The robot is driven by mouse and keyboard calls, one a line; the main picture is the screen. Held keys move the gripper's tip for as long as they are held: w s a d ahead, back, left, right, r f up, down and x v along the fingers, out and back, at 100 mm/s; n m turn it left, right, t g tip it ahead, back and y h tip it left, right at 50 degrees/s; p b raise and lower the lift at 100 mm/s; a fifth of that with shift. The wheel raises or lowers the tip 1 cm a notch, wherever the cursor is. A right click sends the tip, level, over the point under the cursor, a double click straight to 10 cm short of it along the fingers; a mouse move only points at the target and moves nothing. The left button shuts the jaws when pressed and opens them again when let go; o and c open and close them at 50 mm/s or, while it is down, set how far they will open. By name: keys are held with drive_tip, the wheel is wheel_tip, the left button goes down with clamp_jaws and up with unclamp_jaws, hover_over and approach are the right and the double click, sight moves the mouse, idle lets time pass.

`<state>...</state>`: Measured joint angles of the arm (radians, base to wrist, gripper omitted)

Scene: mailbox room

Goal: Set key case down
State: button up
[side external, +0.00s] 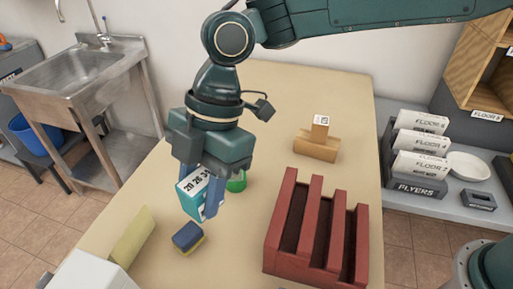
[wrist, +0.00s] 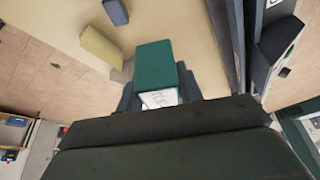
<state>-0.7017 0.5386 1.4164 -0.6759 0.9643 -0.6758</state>
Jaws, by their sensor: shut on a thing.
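The key case appears to be the teal box with a white, numbered label (side external: 190,184). My gripper (side external: 203,204) is shut on it, with a blue-grey finger on each side. In the wrist view the teal top of the case (wrist: 154,62) shows between the fingers (wrist: 158,92), with part of its white label below. The case is over the beige table (side external: 262,95). I cannot tell whether its underside touches the table, as the fingers hide part of it.
A dark red slotted rack (side external: 317,235) stands right of my gripper. A blue-and-yellow sponge (side external: 188,237) lies just in front, and a pale yellow block (side external: 132,236) is at the left edge. A green round thing (side external: 237,182) is behind the gripper. A wooden stamp (side external: 317,143) is farther back.

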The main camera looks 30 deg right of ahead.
drive_tip(key=w+d+m+t, duration=0.3)
drive_tip(key=w+d+m, duration=0.5)
drive_tip(key=w, duration=0.5)
drive_tip(key=m+t, duration=0.2)
drive_tip(key=m, duration=0.4)
hover_over(257, 155)
drive_tip(key=shift+h, duration=0.4)
wheel_tip(257, 155, down, 15)
drive_tip(key=shift+w+f, duration=0.1)
drive_tip(key=shift+f, duration=0.1)
drive_tip(key=shift+f, duration=2.1)
drive_tip(key=shift+f, duration=0.15)
drive_tip(key=o, duration=1)
